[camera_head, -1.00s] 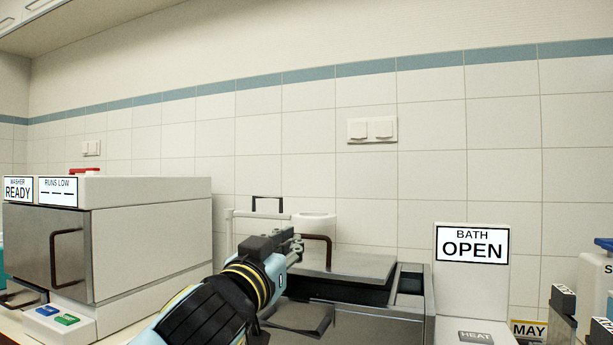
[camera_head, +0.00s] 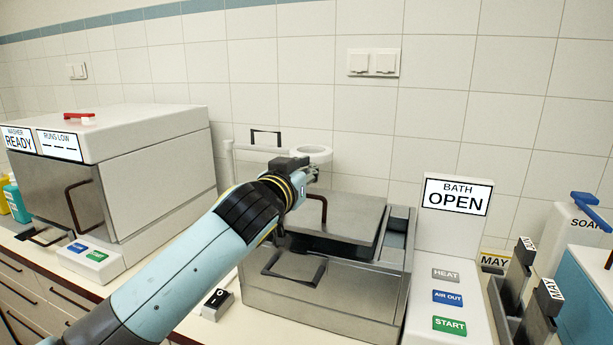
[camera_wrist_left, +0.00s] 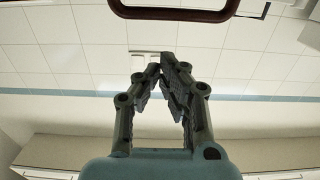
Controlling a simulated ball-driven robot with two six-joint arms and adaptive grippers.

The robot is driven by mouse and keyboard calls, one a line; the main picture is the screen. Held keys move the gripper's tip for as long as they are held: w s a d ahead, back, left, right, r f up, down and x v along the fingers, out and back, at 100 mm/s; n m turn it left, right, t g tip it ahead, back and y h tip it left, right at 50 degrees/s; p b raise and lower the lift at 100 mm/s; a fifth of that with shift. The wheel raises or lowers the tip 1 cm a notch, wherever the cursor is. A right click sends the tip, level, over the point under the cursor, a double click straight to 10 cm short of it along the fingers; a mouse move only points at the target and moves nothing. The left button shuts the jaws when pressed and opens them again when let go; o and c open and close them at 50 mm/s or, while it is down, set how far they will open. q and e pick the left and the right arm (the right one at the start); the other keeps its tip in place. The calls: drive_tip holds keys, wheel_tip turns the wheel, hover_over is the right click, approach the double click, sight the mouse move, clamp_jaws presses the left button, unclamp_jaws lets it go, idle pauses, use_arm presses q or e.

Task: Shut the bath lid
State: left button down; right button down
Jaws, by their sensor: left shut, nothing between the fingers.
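The bath (camera_head: 335,291) is a grey metal box on the counter. Its flat metal lid (camera_head: 352,218) carries a brown handle (camera_head: 318,203). Dark gaps show along the lid's front and right side, and the bath display (camera_head: 457,195) reads OPEN. My left gripper (camera_head: 313,172) is shut and empty, just above and left of the handle in the head view; I cannot tell if it touches. In the left wrist view its fingertips (camera_wrist_left: 166,68) are close together and a brown handle (camera_wrist_left: 175,13) crosses the top edge. My right gripper is not in view.
A washer (camera_head: 150,160) reading READY stands at the left. A white ring (camera_head: 312,151) on a stand is behind my gripper. A button panel (camera_head: 447,302) and dark MAY-labelled holders (camera_head: 520,275) are at the right. A small switch box (camera_head: 214,304) sits in front.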

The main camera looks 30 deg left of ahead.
sight(318, 196)
use_arm(q)
drive_tip(key=shift+w+a+f+p, duration=0.1)
drive_tip(key=shift+w+f+p, duration=0.1)
drive_tip(key=shift+w+f, duration=0.3)
drive_tip(key=shift+w+a+f+p, duration=0.1)
drive_tip(key=shift+w+f+p, duration=0.05)
drive_tip(key=shift+f, duration=0.55)
drive_tip(key=shift+s+d+f, duration=0.15)
drive_tip(key=shift+s+f, duration=0.15)
drive_tip(key=shift+s, duration=0.15)
drive_tip(key=shift+f, duration=0.1)
